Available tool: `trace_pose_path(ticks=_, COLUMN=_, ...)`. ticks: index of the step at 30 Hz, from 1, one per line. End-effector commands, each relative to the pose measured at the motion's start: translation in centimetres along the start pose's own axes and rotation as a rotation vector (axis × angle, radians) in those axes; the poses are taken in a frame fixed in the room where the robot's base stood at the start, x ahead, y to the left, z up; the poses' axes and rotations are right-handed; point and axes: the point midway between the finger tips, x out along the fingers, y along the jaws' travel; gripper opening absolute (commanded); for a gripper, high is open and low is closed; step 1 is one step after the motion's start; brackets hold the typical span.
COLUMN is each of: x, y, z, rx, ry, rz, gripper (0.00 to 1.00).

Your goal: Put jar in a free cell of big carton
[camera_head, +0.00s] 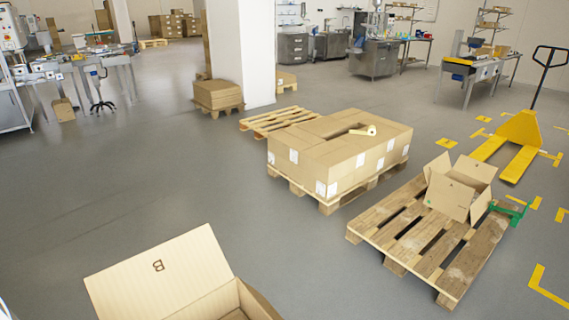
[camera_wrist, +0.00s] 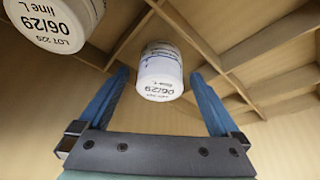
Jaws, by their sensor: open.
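In the wrist view, a white jar (camera_wrist: 160,80) with a printed label reading 06/29 sits between the two blue fingers of my gripper (camera_wrist: 159,75). The fingers are open, with a gap on each side of the jar. A second white jar (camera_wrist: 55,22) with a similar label shows at the upper left, partly cut off. Both are inside a carton with cardboard dividers (camera_wrist: 225,57) that form cells. In the head view, an open carton marked B (camera_head: 158,280) stands at the bottom edge; its inside is mostly cut off. My gripper is not in the head view.
Divider walls stand close around the gripper; cells at the right of the wrist view look empty. A wooden pallet (camera_head: 405,225) with a smaller open carton (camera_head: 455,190) stands at the right. A pallet of closed cartons (camera_head: 340,155) stands in the middle. Grey floor is clear at left.

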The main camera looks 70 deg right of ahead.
Motion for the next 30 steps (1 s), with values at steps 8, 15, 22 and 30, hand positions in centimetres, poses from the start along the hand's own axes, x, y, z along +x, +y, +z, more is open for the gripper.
trace_pose_path(ticks=8, x=-3.9, y=-0.1, z=-0.1, rx=-0.002, ry=0.004, rz=-0.003, gripper=0.99)
trace_pose_path(ticks=15, x=-8.9, y=-0.1, z=-0.1, rx=-0.001, ry=0.003, rz=-0.002, gripper=0.99)
trace_pose_path(ticks=22, x=-12.1, y=0.0, z=-0.1, rx=0.0, ry=0.002, rz=-0.002, gripper=0.99)
trace_pose_path(ticks=30, x=-12.9, y=0.0, z=0.0, rx=0.0, ry=0.001, rz=0.0, gripper=0.99)
